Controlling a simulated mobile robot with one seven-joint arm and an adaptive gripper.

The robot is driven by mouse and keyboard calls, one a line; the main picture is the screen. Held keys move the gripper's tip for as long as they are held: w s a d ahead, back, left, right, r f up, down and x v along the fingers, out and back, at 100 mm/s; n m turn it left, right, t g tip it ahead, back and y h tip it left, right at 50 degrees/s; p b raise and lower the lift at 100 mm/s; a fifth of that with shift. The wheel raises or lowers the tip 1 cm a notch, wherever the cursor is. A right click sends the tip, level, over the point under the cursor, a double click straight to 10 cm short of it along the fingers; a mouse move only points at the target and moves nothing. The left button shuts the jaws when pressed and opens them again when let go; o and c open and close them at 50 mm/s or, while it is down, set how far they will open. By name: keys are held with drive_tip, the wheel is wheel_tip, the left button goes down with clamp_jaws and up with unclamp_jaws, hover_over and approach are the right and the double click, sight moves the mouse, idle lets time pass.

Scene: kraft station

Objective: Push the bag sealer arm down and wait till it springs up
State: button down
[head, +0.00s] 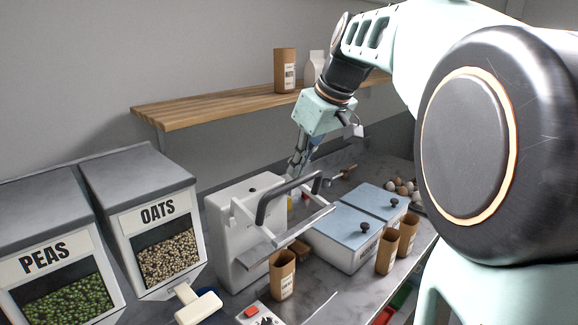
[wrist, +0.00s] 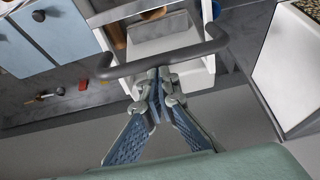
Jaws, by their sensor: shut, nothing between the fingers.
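The white bag sealer (head: 228,222) stands on the counter in the middle of the head view. Its arm carries a dark grey bar handle (head: 262,205), which is raised above the sealer's lower white plate. In the wrist view the handle (wrist: 190,55) runs across the picture, with the white sealer body (wrist: 165,30) beyond it. My gripper (head: 292,176) is shut and empty, pointing down just behind the handle in the head view. In the wrist view its fingertips (wrist: 158,76) are right by the middle of the bar. I cannot tell whether they touch it.
Oats (head: 165,212) and peas (head: 47,254) dispensers stand at left. Blue-lidded bins (head: 345,230) with knobs are to the right. Brown paper bags (head: 283,275) stand in front of the sealer and bins. A wooden shelf (head: 200,110) runs along the wall behind.

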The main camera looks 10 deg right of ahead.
drive_tip(key=shift+f, duration=0.1)
idle(0.3)
drive_tip(key=shift+s+d+f+b, duration=0.15)
drive_tip(key=shift+f+b, duration=0.1)
drive_tip(key=shift+b, duration=0.5)
drive_tip(key=shift+s+b, duration=0.2)
drive_tip(key=shift+b, duration=0.15)
